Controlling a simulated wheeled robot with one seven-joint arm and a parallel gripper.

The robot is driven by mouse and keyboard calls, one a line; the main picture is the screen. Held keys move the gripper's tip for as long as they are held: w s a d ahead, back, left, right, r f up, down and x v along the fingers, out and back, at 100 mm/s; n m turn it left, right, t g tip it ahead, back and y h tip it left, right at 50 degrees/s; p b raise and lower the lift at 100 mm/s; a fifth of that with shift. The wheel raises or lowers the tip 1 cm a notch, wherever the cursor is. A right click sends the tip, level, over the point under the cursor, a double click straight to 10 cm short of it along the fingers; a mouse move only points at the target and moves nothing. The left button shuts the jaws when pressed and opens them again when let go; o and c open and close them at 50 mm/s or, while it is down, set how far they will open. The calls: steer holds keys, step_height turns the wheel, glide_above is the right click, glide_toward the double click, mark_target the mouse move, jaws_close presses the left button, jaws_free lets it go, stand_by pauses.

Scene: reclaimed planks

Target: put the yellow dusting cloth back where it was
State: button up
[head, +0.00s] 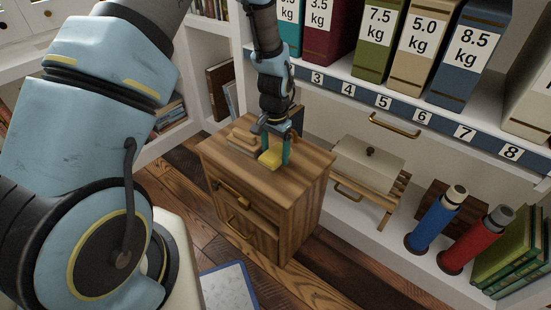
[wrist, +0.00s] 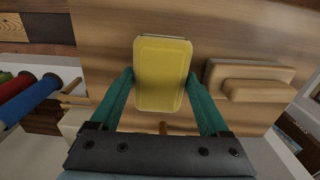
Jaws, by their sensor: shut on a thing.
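The yellow dusting cloth (head: 270,159) is a folded, rounded rectangular pad at the top of the small wooden cabinet (head: 307,160). My gripper (head: 275,148) points down over the cabinet and is shut on the cloth. In the wrist view the cloth (wrist: 163,72) sits between the two teal fingers (wrist: 161,85), which meet its left and right sides. I cannot tell whether the cloth touches the cabinet top or is just above it.
A stepped wooden block (wrist: 248,92) lies beside the cloth on the cabinet top. Shelves with numbered binders (head: 465,50), a lidded box (head: 368,160), and blue (head: 432,222) and red (head: 474,242) bottles stand to the right. The cabinet top's near right part is clear.

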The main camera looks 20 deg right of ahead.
steer(key=shift+f, duration=1.25)
steer(key=shift+f, duration=0.15)
steer(key=o, duration=1.3)
